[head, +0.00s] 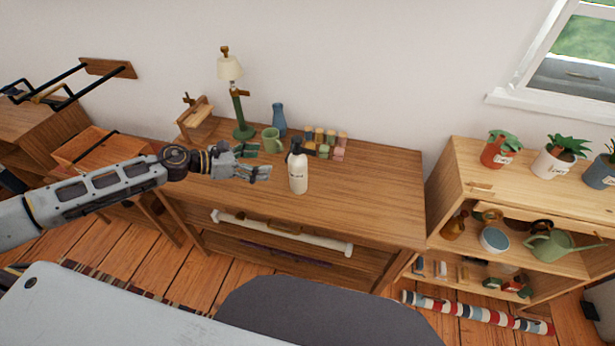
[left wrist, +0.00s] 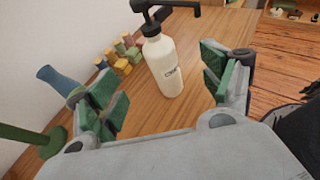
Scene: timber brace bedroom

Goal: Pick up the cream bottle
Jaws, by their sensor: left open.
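The cream bottle (head: 298,173) stands upright on the wooden table (head: 370,200), with a dark pump top and a small dark label. In the left wrist view the cream bottle (left wrist: 162,66) stands beyond and between the open fingers. My left gripper (head: 262,161) is open and empty, just left of the bottle in the head view, with its fingers pointing at it. In the left wrist view the green pads of my left gripper (left wrist: 163,90) are wide apart and appear clear of the bottle. My right gripper is not in view.
A green mug (head: 272,140), a blue vase (head: 279,119), a green lamp (head: 241,115) and several small coloured blocks (head: 325,142) stand behind the bottle. The table's right part is clear. A shelf (head: 465,180) with potted plants stands at the right.

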